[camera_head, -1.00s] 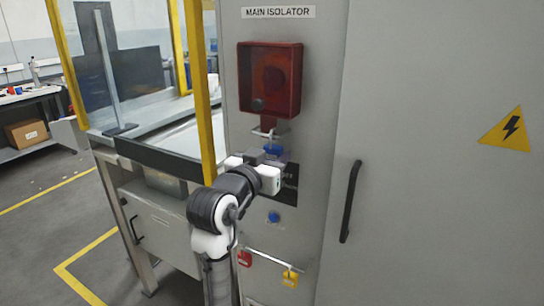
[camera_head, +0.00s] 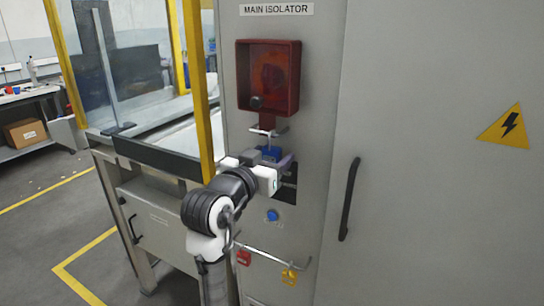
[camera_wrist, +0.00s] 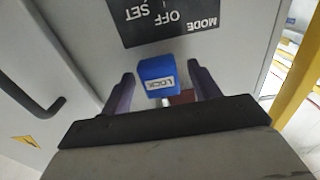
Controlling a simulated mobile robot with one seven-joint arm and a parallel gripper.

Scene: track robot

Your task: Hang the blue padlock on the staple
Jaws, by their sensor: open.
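The blue padlock (camera_head: 271,154) is just below the metal staple (camera_head: 268,131), under the red isolator box. In the wrist view the padlock (camera_wrist: 158,76), with a white "LOCK" label, sits between my two fingers, with a gap visible on each side. My gripper (camera_head: 268,160) is open around the padlock; its spread fingers also show in the wrist view (camera_wrist: 162,84). The padlock appears to stay up with the fingers apart from it. The shackle is too small and partly hidden to tell whether it passes through the staple.
The red isolator box (camera_head: 269,77) juts from the panel above the staple. A lower rail (camera_head: 262,252) carries a red tag (camera_head: 244,258) and a yellow padlock (camera_head: 289,277). A blue button (camera_head: 273,215) is below my gripper. A yellow guard post (camera_head: 197,100) stands close on the left.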

